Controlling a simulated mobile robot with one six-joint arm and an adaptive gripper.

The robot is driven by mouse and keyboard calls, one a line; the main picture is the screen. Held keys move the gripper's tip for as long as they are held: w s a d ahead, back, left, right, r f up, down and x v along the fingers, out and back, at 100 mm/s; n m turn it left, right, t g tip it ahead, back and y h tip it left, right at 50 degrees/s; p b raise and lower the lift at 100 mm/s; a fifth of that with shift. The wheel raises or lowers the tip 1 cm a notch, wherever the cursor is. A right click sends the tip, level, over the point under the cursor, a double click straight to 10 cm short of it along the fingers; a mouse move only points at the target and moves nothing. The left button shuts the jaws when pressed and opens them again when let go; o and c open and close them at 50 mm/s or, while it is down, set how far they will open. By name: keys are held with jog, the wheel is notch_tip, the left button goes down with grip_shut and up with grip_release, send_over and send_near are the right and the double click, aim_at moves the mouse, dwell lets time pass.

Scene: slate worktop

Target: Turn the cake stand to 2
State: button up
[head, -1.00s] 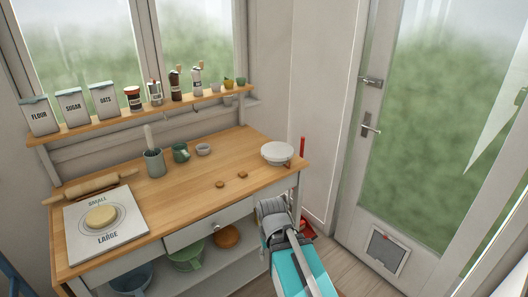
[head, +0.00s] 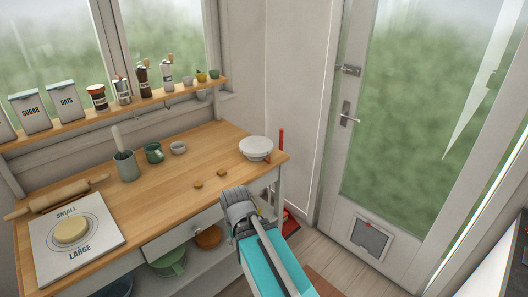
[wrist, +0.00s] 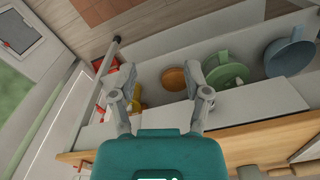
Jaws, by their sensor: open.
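The cake stand (head: 256,148) looks like a low, round white piece at the right end of the wooden worktop (head: 200,160). A small brown-orange part (head: 267,159) shows at its near edge. Any number marks on it are too small to read. My gripper (head: 238,202) is in front of the worktop's near edge, below and left of the stand in the head view, and apart from it. In the wrist view my gripper (wrist: 163,82) has its two fingers spread with nothing between them. I cannot make out the cake stand in the wrist view.
Two small brown pieces (head: 221,172) lie left of the stand. A grey-green pot (head: 126,166), a green mug (head: 154,153) and a small bowl (head: 178,147) stand further back. A white board (head: 75,240) carries a pale disc. A red-handled tool (head: 281,143) stands beyond the right end.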

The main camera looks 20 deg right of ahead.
jog(key=w+f+m+t+y+b, duration=0.25)
jog(key=w+y+b, duration=0.2)
jog(key=w, duration=0.55)
jog(key=m+t+b, duration=1.2)
jog(key=t, duration=0.3)
send_near(263, 151)
jog(key=s+d, duration=0.1)
jog(key=s+d+f, duration=0.1)
jog(key=shift+d+y, duration=0.25)
jog(key=shift+y, duration=0.1)
jog(key=shift+w, duration=0.15)
jog(key=x, duration=1.3)
jog(key=shift+w+a+f, duration=0.2)
jog(key=shift+w, duration=0.05)
